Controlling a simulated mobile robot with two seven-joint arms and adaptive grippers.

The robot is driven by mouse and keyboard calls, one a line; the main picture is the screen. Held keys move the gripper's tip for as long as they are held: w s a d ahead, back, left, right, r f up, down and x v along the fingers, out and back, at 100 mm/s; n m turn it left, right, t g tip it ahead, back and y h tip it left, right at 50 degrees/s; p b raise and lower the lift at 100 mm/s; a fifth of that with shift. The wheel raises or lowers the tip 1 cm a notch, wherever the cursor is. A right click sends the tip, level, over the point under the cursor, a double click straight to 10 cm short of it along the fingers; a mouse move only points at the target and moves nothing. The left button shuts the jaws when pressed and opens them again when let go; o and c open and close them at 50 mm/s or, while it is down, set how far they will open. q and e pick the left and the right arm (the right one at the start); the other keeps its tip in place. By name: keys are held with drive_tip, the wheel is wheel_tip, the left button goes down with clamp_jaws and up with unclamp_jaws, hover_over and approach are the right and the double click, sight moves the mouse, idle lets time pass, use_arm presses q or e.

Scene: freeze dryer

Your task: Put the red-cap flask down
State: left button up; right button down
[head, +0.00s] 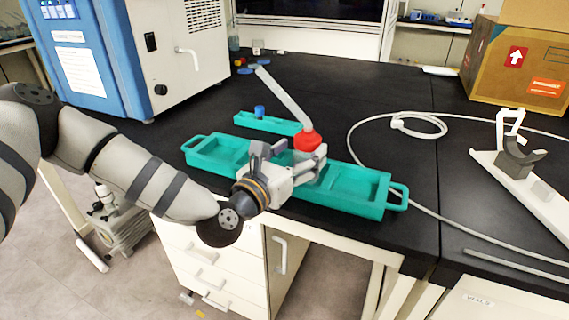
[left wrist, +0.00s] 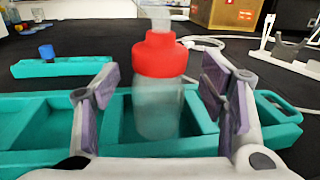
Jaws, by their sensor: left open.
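The red-cap flask (left wrist: 158,106) stands upright in a middle compartment of the teal tray (head: 397,194), with a clear body and a red cap (head: 308,141). A pale tube (head: 284,95) rises from the cap and leans to the left in the head view. My left gripper (head: 302,165) is at the tray, its fingers on either side of the flask. In the left wrist view the left gripper (left wrist: 161,100) is open, with a gap between each finger pad and the flask. The flask's base is partly hidden by the gripper. My right gripper is not in view.
A smaller teal rack (head: 270,124) with a blue-capped item (head: 260,112) sits behind the tray. The freeze dryer (head: 150,55) stands at back left. A white hose (head: 360,140) curls on the right, near a white stand (head: 525,185) and cardboard box (head: 515,65).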

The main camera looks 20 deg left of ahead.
use_arm(q)
drive_tip(key=s+a, duration=0.2)
drive_tip(key=s, duration=0.6)
drive_tip(key=d+f+m, duration=0.1)
drive_tip(key=f, duration=0.1)
drive_tip(key=s+d+f+m+g, duration=0.1)
drive_tip(key=f, duration=0.1)
drive_tip(key=s+d+f+m+g+h, duration=0.1)
drive_tip(key=f, duration=0.1)
drive_tip(key=shift+s+d+m, duration=0.2)
drive_tip(key=shift+d+m, duration=0.15)
drive_tip(key=shift+m, duration=0.05)
drive_tip(key=s+d+f+m+g, duration=0.2)
drive_tip(key=s+f+m+g, duration=0.4)
drive_tip(key=s+f+m, duration=0.35)
drive_tip(key=s+d+f+m+g, duration=0.2)
drive_tip(key=s+f+m+g, duration=0.45)
drive_tip(key=s+f, duration=0.55)
drive_tip(key=s+a+m+g+y+p, duration=0.1)
drive_tip(key=s+a+m+g+y, duration=0.1)
drive_tip(key=s+a+m, duration=0.3)
drive_tip(key=s+a+m+g+y, duration=0.2)
drive_tip(key=s+a+m, duration=0.3)
drive_tip(key=s+m, duration=0.4)
drive_tip(key=shift+s+a+g+p, duration=0.3)
drive_tip(key=shift+s+g, duration=0.45)
drive_tip(key=shift+s, duration=0.7)
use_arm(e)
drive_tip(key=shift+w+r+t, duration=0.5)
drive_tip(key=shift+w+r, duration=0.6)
